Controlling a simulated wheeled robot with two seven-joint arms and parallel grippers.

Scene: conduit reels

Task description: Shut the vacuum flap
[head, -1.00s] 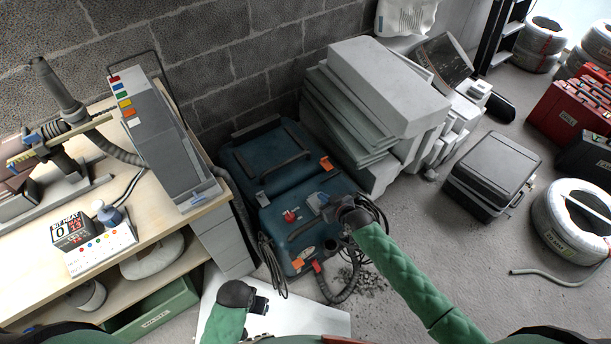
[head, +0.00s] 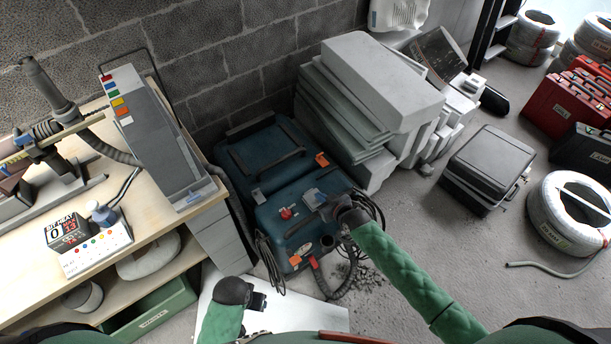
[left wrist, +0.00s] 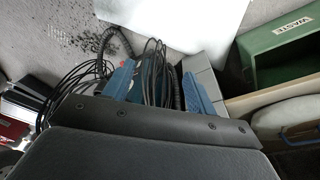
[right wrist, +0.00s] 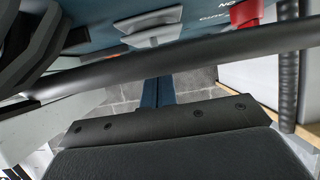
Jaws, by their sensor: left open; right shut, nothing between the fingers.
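The vacuum (head: 268,222) is a blue box-shaped machine on the floor beside the workbench, with a red knob (head: 286,213) on top. A small grey-blue piece (head: 313,197) on its top looks like the flap; its angle is too small to tell. My right gripper (head: 325,208) is shut and empty, just over the vacuum top close to that piece. Its fingers (right wrist: 157,92) show together in the right wrist view, below a dark bar. My left gripper (head: 260,301) is open and empty, low in front of the vacuum; its blue fingers (left wrist: 158,90) stand apart in the left wrist view.
A dark hose (head: 345,280) and cables lie around the vacuum. The workbench (head: 150,225) stands left, stacked grey blocks (head: 375,85) behind right. A black case (head: 487,165) and a white reel (head: 565,215) stand right. A green waste bin (head: 150,318) sits below the bench.

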